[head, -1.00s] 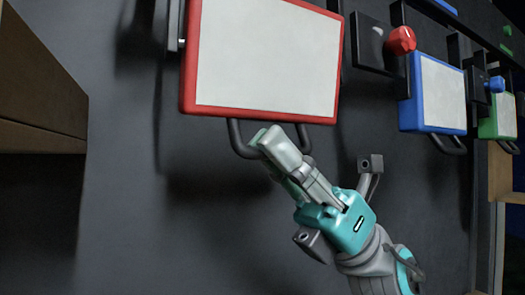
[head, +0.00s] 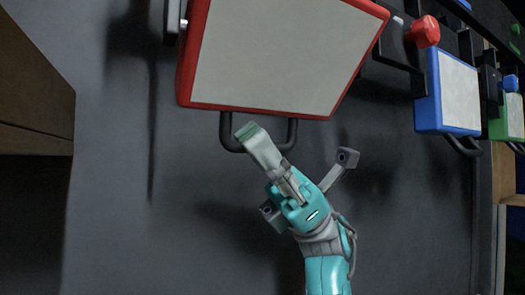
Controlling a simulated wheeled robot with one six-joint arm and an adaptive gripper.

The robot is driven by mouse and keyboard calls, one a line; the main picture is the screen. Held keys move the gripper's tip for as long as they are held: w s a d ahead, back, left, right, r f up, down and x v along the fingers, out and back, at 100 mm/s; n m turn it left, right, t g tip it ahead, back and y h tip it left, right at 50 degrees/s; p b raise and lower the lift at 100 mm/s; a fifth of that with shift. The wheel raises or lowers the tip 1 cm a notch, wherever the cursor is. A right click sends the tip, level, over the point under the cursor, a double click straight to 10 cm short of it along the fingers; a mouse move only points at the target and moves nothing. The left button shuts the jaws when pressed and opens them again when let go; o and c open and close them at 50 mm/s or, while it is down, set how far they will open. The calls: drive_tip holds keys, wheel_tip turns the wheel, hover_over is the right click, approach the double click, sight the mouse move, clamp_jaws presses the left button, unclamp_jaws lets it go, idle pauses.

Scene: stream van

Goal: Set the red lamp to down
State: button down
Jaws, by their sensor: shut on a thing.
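The red lamp (head: 184,75) is a red-framed panel with a pale grey face at the top of the head view. Its top is cut off by the picture edge. Its face widens toward the top and looks tilted, top outward. A dark U-shaped handle (head: 292,133) hangs from its lower edge. My gripper (head: 252,140) is shut on the crossbar of this handle, coming from below right. The fingers partly hide the bar.
A red knob (head: 424,32) on a dark mount is right of the lamp. Blue (head: 428,111) and green (head: 498,128) framed panels with handles are farther right. A brown wooden piece (head: 35,95) stands at the left. The dark wall below is clear.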

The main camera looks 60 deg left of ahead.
drive_tip(key=shift+a, duration=0.1)
idle(0.3)
drive_tip(key=c, duration=1.2)
unclamp_jaws()
drive_tip(key=v, duration=1.2)
